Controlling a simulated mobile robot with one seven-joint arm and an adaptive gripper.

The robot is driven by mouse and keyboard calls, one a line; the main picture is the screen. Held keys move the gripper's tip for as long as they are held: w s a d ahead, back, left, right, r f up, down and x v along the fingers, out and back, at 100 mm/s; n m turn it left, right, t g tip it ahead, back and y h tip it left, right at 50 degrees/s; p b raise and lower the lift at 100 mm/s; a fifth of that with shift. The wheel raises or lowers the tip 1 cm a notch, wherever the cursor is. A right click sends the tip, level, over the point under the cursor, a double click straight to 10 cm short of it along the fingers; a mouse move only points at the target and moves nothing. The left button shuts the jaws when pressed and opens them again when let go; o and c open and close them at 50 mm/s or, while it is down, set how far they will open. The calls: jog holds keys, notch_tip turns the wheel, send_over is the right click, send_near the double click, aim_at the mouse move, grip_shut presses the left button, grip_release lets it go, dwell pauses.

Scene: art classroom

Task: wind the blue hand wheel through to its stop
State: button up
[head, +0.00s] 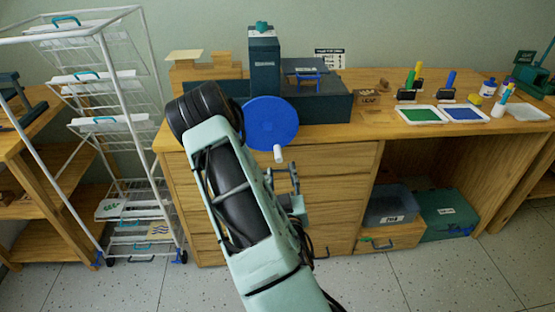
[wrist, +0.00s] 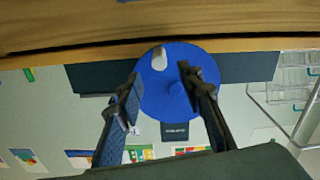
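The blue hand wheel (head: 270,123) faces me at the front of a dark teal machine (head: 322,104) on the wooden cabinet top. Its white handle (head: 278,153) sticks out near the bottom of the rim. My gripper (head: 290,186) is below and a little right of the handle in the head view, partly hidden by my arm. In the wrist view, which looks upside down, my gripper (wrist: 160,77) is open and its fingers stand apart across the wheel (wrist: 176,105). The white handle (wrist: 159,58) shows between and just beyond the fingertips, with no clear contact.
A white wire rack (head: 110,90) stands left of the drawer cabinet (head: 330,165). Paint trays (head: 421,115), bottles and markers occupy the cabinet top at right. Boxes (head: 445,210) sit in the open bay below. The floor in front is clear.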

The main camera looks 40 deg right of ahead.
aim_at(279, 160)
jog(key=b, duration=0.1)
jog(key=w+b, duration=0.1)
jog(key=b, duration=0.1)
jog(key=shift+w+d+f, duration=0.15)
jog(key=shift+d+f, duration=0.1)
jog(key=shift+d, duration=0.15)
jog(key=x, duration=0.8)
jog(key=shift+d+r+p, duration=0.1)
jog(key=shift+r+p, duration=0.15)
jog(key=shift+p, duration=0.1)
grip_shut()
